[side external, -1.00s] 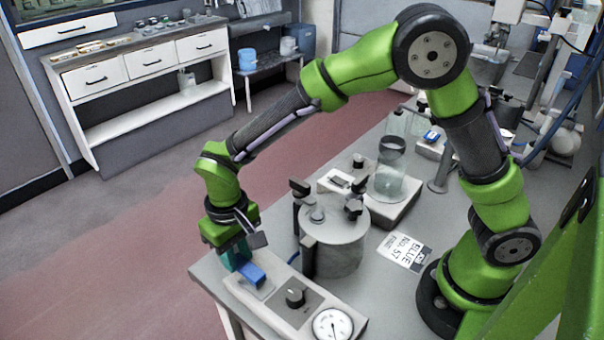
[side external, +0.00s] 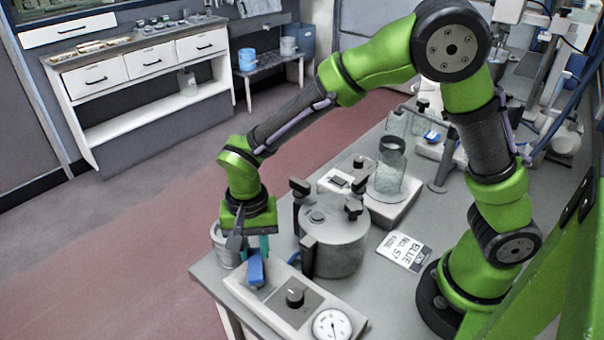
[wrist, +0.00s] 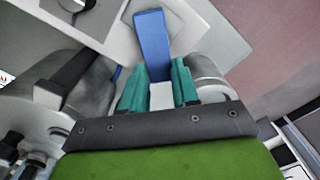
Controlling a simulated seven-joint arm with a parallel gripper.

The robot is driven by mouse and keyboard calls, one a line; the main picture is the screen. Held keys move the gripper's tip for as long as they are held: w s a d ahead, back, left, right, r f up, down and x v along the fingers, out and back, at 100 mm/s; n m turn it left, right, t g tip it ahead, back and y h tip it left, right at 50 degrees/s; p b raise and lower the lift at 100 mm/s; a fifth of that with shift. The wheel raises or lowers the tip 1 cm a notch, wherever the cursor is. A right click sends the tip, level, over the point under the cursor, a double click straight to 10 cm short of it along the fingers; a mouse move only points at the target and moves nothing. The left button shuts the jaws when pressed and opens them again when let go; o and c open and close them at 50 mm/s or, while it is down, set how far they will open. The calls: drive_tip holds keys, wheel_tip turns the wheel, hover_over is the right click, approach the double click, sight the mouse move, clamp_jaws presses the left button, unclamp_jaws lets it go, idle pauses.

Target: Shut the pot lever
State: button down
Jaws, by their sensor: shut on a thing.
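The blue lever (side external: 256,270) sits at the far left end of the white control box (side external: 283,309), beside the grey metal pot (side external: 341,246). In the wrist view the lever (wrist: 152,42) runs up from between the teal fingertips. My gripper (side external: 257,247) points down over the lever. In the wrist view my gripper (wrist: 160,88) is shut on the lever, with a finger on either side. The lever's base is partly hidden. The pot (wrist: 92,92) shows at the left of the wrist view, close to the fingers.
A grey cup (side external: 224,250) stands just left of my gripper. Dark clamps (side external: 354,204) rise from the pot's top. A glass cylinder (side external: 390,170) and label card (side external: 404,251) are to the right.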

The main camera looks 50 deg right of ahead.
drive_tip(key=m, duration=0.2)
drive_tip(key=s+m, duration=0.1)
drive_tip(key=s+d+m, duration=0.1)
drive_tip(key=m, duration=0.1)
drive_tip(key=shift+d+m, duration=0.1)
drive_tip(key=shift+m, duration=0.2)
drive_tip(key=shift+s+d+m, duration=0.1)
drive_tip(key=shift+s+m, duration=0.25)
drive_tip(key=shift+m, duration=0.6)
drive_tip(key=shift+s+d+m, duration=0.1)
drive_tip(key=shift+s+m, duration=0.25)
drive_tip(key=shift+m, duration=0.6)
drive_tip(key=shift+r, duration=0.1)
drive_tip(key=c, duration=0.8)
unclamp_jaws()
drive_tip(key=shift+c, duration=0.2)
wheel_tip(320, 180, up, 17)
